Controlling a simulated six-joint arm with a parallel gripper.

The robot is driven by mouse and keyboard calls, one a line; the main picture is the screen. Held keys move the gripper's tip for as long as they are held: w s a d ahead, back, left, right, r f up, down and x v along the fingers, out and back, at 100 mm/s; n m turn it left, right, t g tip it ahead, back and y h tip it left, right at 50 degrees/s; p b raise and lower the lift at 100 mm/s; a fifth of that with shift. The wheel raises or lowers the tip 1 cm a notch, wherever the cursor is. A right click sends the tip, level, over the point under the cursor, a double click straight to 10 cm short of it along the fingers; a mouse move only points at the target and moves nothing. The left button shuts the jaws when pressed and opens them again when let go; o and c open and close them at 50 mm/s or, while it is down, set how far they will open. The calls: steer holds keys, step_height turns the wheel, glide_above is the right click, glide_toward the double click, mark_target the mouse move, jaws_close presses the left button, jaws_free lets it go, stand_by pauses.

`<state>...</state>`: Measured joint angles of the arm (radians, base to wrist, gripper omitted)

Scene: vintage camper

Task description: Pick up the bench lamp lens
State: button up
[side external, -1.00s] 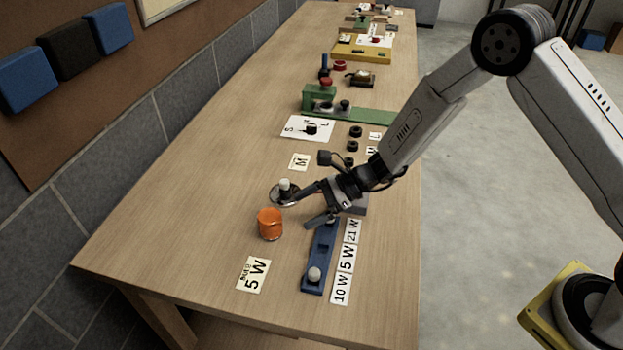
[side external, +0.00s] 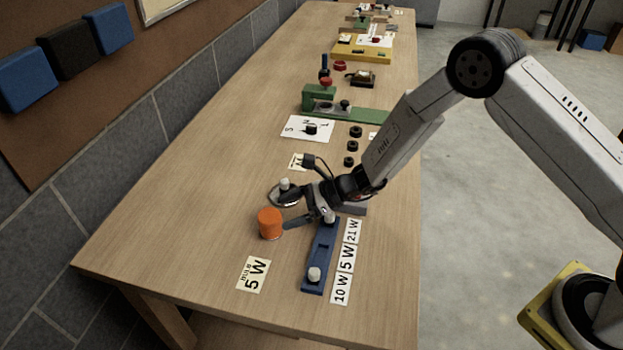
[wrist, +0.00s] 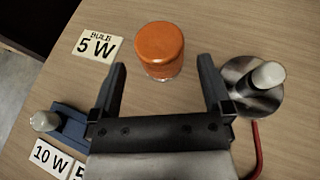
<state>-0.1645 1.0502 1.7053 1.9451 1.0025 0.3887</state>
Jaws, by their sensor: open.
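The bench lamp lens appears to be the orange cylinder (side external: 270,223) standing upright on the wooden bench; it also shows in the wrist view (wrist: 160,50). My gripper (side external: 285,212) is open and empty, low over the bench beside the lens. In the wrist view the two fingers (wrist: 163,82) are spread wide, and the lens lies just beyond their tips, roughly centred between them. I see no contact with it. A round metal base with a pale bulb (wrist: 254,85) sits right of the right finger; in the side view it (side external: 285,195) is partly hidden by my gripper.
A blue bulb holder (side external: 318,262) with pale bulbs lies near the right edge, beside a 10 W, 5 W, 21 W strip (side external: 346,262). A "BULB 5 W" card (side external: 253,274) lies in front of the lens. The bench left of the lens is clear.

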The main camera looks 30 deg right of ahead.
mark_target(280, 214)
steer(key=shift+x, duration=2.6)
steer(key=shift+f, duration=0.1)
steer(key=c, duration=1.1)
